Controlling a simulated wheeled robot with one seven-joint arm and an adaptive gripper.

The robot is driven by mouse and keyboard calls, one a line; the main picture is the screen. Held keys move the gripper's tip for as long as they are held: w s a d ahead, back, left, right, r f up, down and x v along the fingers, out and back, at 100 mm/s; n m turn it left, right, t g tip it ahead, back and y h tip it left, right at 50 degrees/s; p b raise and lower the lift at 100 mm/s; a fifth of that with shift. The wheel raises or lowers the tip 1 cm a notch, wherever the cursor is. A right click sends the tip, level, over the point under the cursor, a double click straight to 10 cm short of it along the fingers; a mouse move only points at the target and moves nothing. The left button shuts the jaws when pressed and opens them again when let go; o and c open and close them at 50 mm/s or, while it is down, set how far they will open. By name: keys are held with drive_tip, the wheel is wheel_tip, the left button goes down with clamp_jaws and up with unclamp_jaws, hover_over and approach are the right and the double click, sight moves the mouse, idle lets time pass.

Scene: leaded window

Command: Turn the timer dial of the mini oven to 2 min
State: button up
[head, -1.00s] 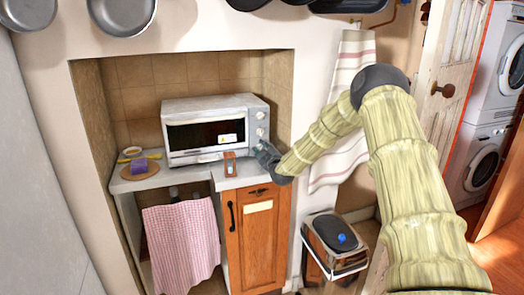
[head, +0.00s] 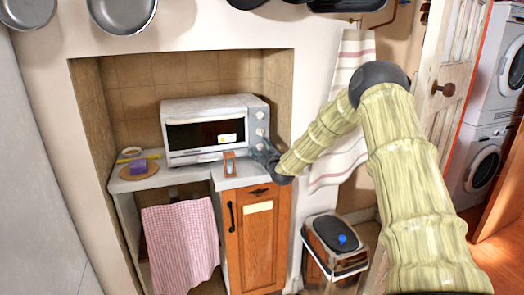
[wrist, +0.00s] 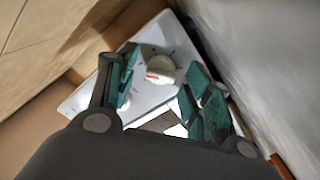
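The mini oven (head: 212,105) is a white-grey box with a dark glass door, standing on the counter in the alcove. Its right-hand front panel carries round dials, including an upper dial (head: 260,115) and a middle dial (head: 259,132); the lower part of the panel is partly hidden by my gripper. My gripper (head: 258,150) is at that lower part. In the wrist view, its teal-padded fingers are apart, with a pale dial (wrist: 160,68) bearing a red mark between them. I cannot tell whether the fingers touch it. The dial's markings are too small to read.
A small brown wooden-framed object (head: 229,164) stands on the counter close to my gripper. A purple block (head: 138,167) on a round board lies at the left. The alcove's right wall (head: 277,100) is close beside the oven. A bin (head: 335,240) stands on the floor.

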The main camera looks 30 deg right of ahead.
drive_tip(key=shift+s, duration=0.1)
drive_tip(key=v, duration=1.1)
drive_tip(key=shift+s, duration=0.4)
drive_tip(key=shift+a, duration=0.1)
